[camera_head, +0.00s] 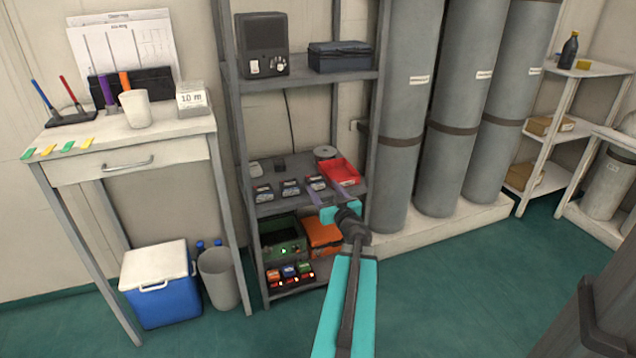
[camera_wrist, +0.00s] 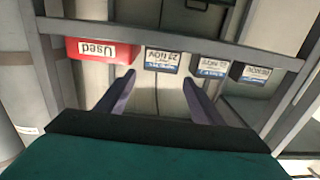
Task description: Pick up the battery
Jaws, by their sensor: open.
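Several dark batteries with pale labels lie in a row on the middle shelf: one at the left (camera_head: 262,193), one in the middle (camera_head: 290,188) and one beside the red tray (camera_head: 316,183). The wrist view is upside down. There the battery nearest the tray (camera_wrist: 162,59) lies ahead, between the lines of my fingers, with two others (camera_wrist: 210,66) (camera_wrist: 253,72) to its right. My gripper (camera_head: 328,193) is open and empty at the front of this shelf. It also shows in the wrist view (camera_wrist: 159,88), its two purple fingers apart with a gap before the battery.
A red tray (camera_head: 345,171) labelled "Used" (camera_wrist: 97,51) stands right beside the nearest battery. The shelf's grey uprights (camera_head: 236,130) flank the space. A green box (camera_head: 283,241) and an orange case (camera_head: 321,232) sit below. Tall grey cylinders (camera_head: 404,110) stand at the right.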

